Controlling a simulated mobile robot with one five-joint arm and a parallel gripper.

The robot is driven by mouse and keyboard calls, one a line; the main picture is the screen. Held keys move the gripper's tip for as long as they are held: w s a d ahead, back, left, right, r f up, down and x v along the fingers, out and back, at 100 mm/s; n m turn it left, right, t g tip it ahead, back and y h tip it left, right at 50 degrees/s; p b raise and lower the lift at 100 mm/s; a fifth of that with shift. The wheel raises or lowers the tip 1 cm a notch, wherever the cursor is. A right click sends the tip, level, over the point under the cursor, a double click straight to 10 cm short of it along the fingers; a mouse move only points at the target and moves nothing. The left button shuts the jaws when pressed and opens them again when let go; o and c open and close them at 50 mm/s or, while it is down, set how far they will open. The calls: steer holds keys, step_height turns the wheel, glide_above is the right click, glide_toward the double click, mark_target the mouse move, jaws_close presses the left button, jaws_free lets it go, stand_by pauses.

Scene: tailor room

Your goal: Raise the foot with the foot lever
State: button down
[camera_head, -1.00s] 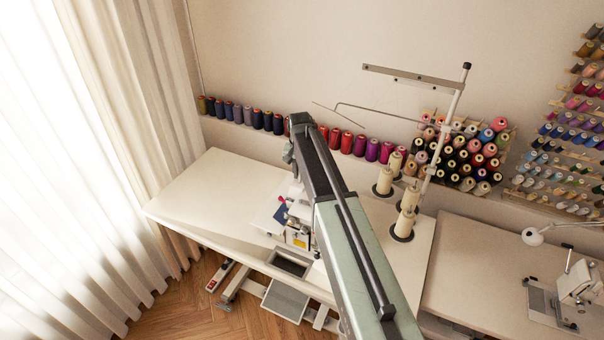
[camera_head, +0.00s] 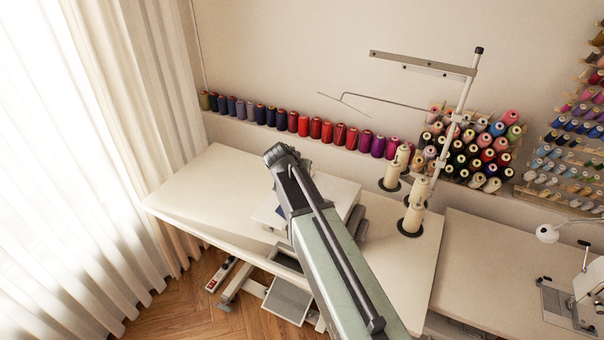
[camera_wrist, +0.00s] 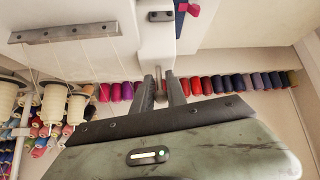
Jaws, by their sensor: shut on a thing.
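In the wrist view my gripper (camera_wrist: 160,80) has its two dark fingers close together at the rear of the white sewing machine (camera_wrist: 155,28). The fingers are closed on a small grey piece, the foot lever (camera_wrist: 160,86), which shows only as a sliver between them. The presser foot itself is hidden. In the head view my arm covers most of the machine; a pale part of it (camera_head: 268,217) shows left of the arm. The fingers are hidden in the head view.
The machine stands on a white table (camera_head: 200,190). Cream thread cones (camera_head: 415,210) and a tall thread stand (camera_head: 460,110) are right of my arm. A row of coloured spools (camera_head: 300,125) lines the wall. The table's left part is clear.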

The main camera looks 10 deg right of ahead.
steer(key=shift+s, duration=0.1)
stand_by(0.3)
steer(key=c, duration=1.4)
jaws_free()
steer(key=shift+o, duration=0.2)
steer(key=p+v, duration=0.5)
steer(key=v, duration=0.2)
steer(key=shift+s+r+p, duration=0.25)
steer(key=shift+r+p, duration=0.05)
steer(key=shift+a, duration=0.15)
